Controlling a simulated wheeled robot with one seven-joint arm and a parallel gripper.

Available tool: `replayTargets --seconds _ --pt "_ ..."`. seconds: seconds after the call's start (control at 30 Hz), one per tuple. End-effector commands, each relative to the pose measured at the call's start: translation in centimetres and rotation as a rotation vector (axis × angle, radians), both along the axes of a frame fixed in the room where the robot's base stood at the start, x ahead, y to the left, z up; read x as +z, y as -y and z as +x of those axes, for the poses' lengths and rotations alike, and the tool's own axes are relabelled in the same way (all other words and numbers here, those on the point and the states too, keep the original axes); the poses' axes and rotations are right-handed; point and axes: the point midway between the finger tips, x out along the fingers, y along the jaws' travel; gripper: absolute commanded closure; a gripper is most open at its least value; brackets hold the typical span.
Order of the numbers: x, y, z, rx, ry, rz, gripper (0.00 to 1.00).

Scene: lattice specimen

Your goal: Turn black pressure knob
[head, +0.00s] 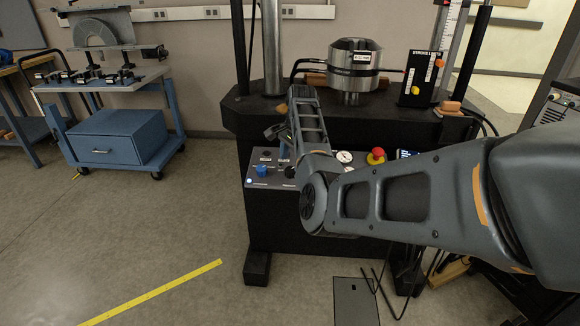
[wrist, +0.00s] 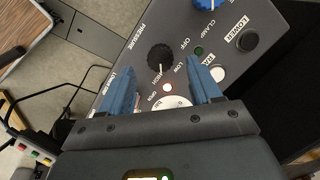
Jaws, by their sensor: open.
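The black pressure knob (wrist: 160,57) is on the grey control panel (wrist: 232,18), with "PRESSURE" printed beside it in the wrist view. My gripper (wrist: 161,70) is open, with its two blue fingers apart and pointing at the panel. In that view the knob shows between and slightly beyond the fingertips. I see no contact, and the depth between fingers and knob is hard to judge. In the head view my gripper (head: 280,143) is over the panel's left half, partly hidden by my own arm. The knob (head: 290,171) shows there small and dark beside the arm.
A blue knob (head: 262,170) lies left of the black one. A white gauge (head: 345,157) and a red stop button (head: 376,156) sit on the panel's right. A black button (wrist: 247,40) and a white button (wrist: 218,73) are near my fingers. A steel cylinder (head: 354,64) stands above.

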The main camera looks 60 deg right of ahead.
Motion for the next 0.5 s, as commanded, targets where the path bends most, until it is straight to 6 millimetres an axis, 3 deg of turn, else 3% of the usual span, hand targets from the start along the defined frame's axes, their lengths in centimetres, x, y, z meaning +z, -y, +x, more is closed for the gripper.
replayTargets --seconds 0.23,0.5 --pt "-3.1 0.1 0.5 0.001 -0.001 0.000 0.37" --pt "-3.7 0.2 0.6 0.001 0.001 -0.001 0.37"
